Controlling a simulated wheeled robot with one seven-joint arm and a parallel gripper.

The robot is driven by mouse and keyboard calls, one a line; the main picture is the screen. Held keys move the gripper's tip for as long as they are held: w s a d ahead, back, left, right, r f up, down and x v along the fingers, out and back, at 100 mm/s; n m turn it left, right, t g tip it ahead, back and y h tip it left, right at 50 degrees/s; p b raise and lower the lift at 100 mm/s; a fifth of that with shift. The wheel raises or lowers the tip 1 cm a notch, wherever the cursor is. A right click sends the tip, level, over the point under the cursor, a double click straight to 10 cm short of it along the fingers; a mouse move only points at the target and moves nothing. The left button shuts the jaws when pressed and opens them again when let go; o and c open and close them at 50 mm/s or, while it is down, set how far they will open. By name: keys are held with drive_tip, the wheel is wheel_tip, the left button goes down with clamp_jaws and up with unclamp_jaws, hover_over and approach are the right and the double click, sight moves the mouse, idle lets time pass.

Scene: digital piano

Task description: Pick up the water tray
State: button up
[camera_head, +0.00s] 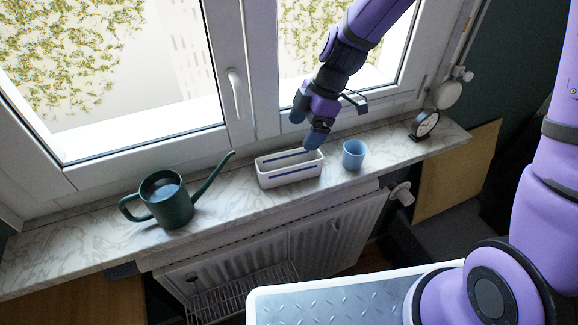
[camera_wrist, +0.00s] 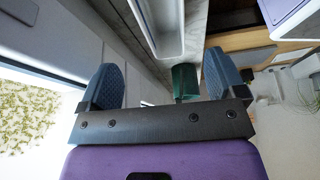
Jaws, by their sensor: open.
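The water tray (camera_head: 290,178) is a long white open box with blue stripes, upright on the marble windowsill between the green watering can and the blue cup. Its white end also shows at the top of the wrist view (camera_wrist: 163,28). My gripper (camera_head: 309,124) is above the right end of the tray, in front of the window. Its two dark blue fingers are spread apart with nothing between them, as the wrist view also shows (camera_wrist: 160,85). In the head view the lower finger is close to the tray's back right rim; I cannot tell whether it touches.
A dark green watering can (camera_head: 171,205) stands left of the tray on the marble windowsill (camera_head: 60,243). The window handle (camera_head: 236,92) juts out behind. A radiator (camera_head: 270,250) is below.

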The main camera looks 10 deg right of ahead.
hover_over(286, 164)
drive_tip(key=s+d, duration=0.2)
drive_tip(key=f, duration=0.5)
drive_tip(key=shift+w+f, duration=0.1)
drive_tip(key=shift+w, duration=0.15)
drive_tip(key=shift+s+x, duration=0.2)
drive_tip(key=shift+x, duration=2.55)
drive_tip(key=c, duration=1.2)
drive_tip(key=shift+o, duration=0.2)
drive_tip(key=shift+r, duration=0.25)
